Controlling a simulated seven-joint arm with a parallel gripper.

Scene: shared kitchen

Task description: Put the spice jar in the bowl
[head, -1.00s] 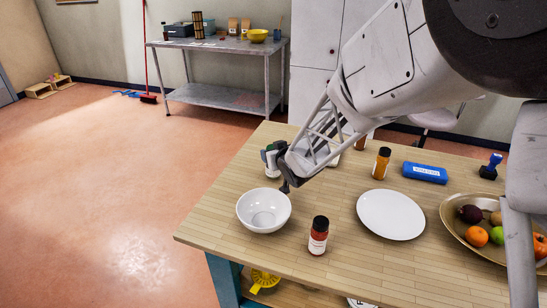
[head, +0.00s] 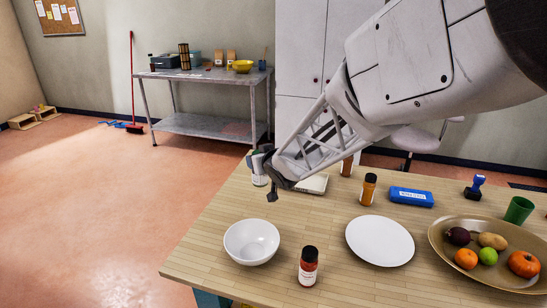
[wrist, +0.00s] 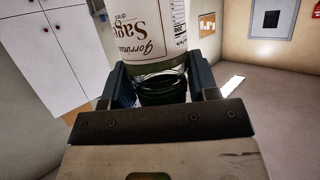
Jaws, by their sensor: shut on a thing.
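A glass jar with a white label reading "Sage" and a dark green lid (wrist: 150,40) fills the upper middle of the wrist view, its label upside down there. My gripper (wrist: 159,78) is shut on its lid end, one finger on each side. In the head view my gripper (head: 268,172) is over the far left part of the table, with a white and green piece of the held jar (head: 257,167) beside it, partly hidden. The white bowl (head: 252,243) stands empty at the table's near left, nearer the camera than my gripper.
A red spice jar (head: 308,268) stands just right of the bowl. A white plate (head: 380,241) lies farther right. Behind it are an orange jar (head: 368,190) and a blue case (head: 411,197). A fruit tray (head: 490,270) fills the right side.

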